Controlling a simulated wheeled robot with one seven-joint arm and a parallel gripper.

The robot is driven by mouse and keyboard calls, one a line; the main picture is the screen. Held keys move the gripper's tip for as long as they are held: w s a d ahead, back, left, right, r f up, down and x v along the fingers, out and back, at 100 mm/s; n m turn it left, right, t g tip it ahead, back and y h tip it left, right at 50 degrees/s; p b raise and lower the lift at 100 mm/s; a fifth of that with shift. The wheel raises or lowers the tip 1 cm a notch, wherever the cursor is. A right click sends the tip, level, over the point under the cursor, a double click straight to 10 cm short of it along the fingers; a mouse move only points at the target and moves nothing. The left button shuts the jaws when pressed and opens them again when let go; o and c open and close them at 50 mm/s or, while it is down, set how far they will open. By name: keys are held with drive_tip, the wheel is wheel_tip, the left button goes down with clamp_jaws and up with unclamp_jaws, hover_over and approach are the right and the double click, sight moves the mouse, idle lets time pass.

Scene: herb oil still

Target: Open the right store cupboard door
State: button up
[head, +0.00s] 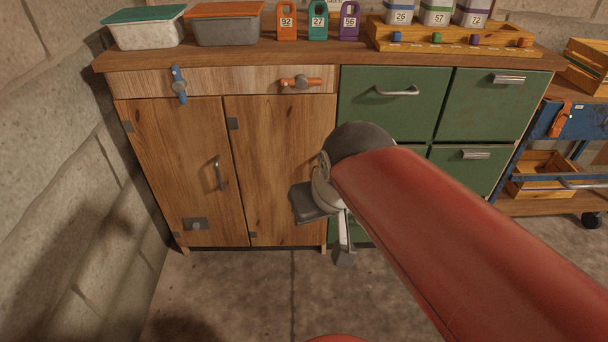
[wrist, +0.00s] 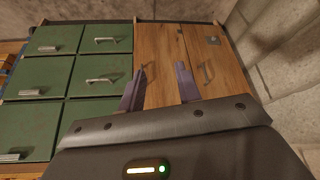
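The right store cupboard door (head: 265,165) is a plain wooden door, closed, with hinges on its left edge. My forearm and gripper (head: 333,232) cover part of its right side in the head view, where its handle is hidden. The wrist view is upside down to the head view and shows the same door (wrist: 165,45) ahead. Its handle (wrist: 148,70) appears close to the left fingertip, on the inner side. My gripper (wrist: 162,80) is open with nothing between its fingers that I can see gripped. Whether a finger touches the handle cannot be told.
The left door (head: 185,165) is closed, with a handle (head: 220,174) and a latch (head: 195,224). Green drawers (head: 395,105) stand to the right. Two turn-pieces, blue (head: 179,85) and orange (head: 300,82), sit above the doors. A block wall (head: 50,180) borders the left. Floor in front is clear.

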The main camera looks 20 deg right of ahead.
drive_tip(key=w+d+f+b, duration=0.2)
drive_tip(key=w+d, duration=0.1)
drive_tip(key=w, duration=0.5)
drive_tip(key=w+d+f+b, duration=0.1)
drive_tip(key=w+d+f, duration=0.15)
drive_tip(key=w, duration=0.65)
drive_tip(key=shift+m+g, duration=0.4)
drive_tip(key=shift+m, duration=0.2)
drive_tip(key=w+d+f+b, duration=0.1)
drive_tip(key=w+d+f, duration=0.1)
drive_tip(key=w+f, duration=0.3)
drive_tip(key=w+d+f+b, duration=0.1)
drive_tip(key=w+d+f, duration=0.2)
drive_tip(key=w+f, duration=0.2)
drive_tip(key=w+d+f+b, duration=0.1)
drive_tip(key=w+d+f, duration=0.1)
drive_tip(key=w+f, duration=0.3)
drive_tip(key=shift+d+f, duration=0.4)
clamp_jaws()
